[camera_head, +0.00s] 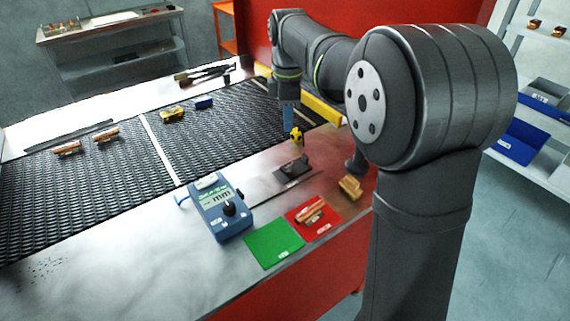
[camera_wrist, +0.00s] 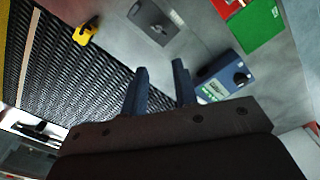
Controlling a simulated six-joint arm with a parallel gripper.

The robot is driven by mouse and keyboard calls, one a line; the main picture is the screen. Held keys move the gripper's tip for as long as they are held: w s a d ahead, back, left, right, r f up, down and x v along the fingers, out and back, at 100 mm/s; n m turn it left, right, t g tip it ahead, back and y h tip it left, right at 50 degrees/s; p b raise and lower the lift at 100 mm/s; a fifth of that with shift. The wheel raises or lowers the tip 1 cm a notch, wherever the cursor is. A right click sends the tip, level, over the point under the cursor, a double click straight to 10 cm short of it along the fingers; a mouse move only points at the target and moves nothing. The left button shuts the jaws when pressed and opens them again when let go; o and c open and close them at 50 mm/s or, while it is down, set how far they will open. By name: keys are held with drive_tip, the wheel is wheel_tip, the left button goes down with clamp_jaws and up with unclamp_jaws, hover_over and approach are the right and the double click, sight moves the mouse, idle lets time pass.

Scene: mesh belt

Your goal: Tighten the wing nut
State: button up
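I cannot clearly make out a wing nut. A small yellow part with dark spots (camera_head: 297,135) stands at the belt's near edge, just below my gripper (camera_head: 288,117) in the head view; it also shows at the upper left of the wrist view (camera_wrist: 86,31). A dark grey plate with a small raised fitting (camera_head: 293,168) lies on the metal table nearer the front, and shows at the top of the wrist view (camera_wrist: 152,24). My gripper's two blue fingers (camera_wrist: 159,80) are apart with nothing visible between them. They appear to be above the surface.
A blue meter (camera_head: 220,208), green mat (camera_head: 273,244) and red mat (camera_head: 322,229) with copper-coloured pieces lie along the front. A brass-coloured block (camera_head: 350,187) sits right of them. The mesh belt (camera_head: 90,180) carries copper pieces (camera_head: 105,134), a yellow part (camera_head: 172,113) and a blue block (camera_head: 204,103).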

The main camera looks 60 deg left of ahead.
drive_tip(key=r+n, duration=0.1)
drive_tip(key=n, duration=0.7)
approach(289, 167)
drive_tip(key=f, duration=0.2)
drive_tip(key=s+f, duration=0.1)
drive_tip(key=f, duration=0.5)
drive_tip(key=shift+s+f, duration=0.15)
drive_tip(key=shift+c, duration=0.5)
